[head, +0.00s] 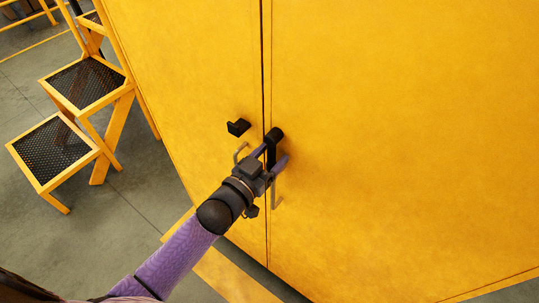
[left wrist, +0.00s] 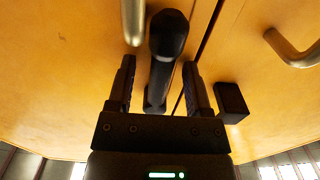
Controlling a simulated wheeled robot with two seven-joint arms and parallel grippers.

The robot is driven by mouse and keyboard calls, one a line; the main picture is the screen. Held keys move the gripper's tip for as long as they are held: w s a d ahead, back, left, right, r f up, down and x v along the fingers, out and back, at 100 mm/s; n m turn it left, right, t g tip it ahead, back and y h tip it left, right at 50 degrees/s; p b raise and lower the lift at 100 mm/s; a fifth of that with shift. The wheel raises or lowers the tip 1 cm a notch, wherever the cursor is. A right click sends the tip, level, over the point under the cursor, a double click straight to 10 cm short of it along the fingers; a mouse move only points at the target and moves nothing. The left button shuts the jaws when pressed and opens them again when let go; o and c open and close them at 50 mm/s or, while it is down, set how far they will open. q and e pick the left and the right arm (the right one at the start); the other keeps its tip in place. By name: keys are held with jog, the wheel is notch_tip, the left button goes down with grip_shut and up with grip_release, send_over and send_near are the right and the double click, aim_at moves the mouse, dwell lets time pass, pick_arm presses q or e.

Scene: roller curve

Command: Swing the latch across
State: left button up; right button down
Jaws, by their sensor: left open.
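The black latch (head: 274,136) is on the right door of a yellow cabinet, close to the seam. It hangs roughly straight down; its lower part is hidden by my gripper in the head view. A black catch block (head: 238,127) is on the left door, left of the latch. My left gripper (head: 271,164) is open at the latch. In the left wrist view, the latch bar (left wrist: 163,72) lies between the two spread fingers (left wrist: 160,78), with gaps visible on both sides. The catch (left wrist: 231,101) shows there on the right. My right gripper is not in view.
The cabinet's doors (head: 400,130) fill most of the head view. Metal door handles (left wrist: 292,50) flank the seam close to my gripper; one (head: 278,195) is just below it. A yellow step stool (head: 88,82) with black mesh treads stands on the grey floor at left.

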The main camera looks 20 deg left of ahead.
pick_arm(q)
grip_shut()
dwell(1.4)
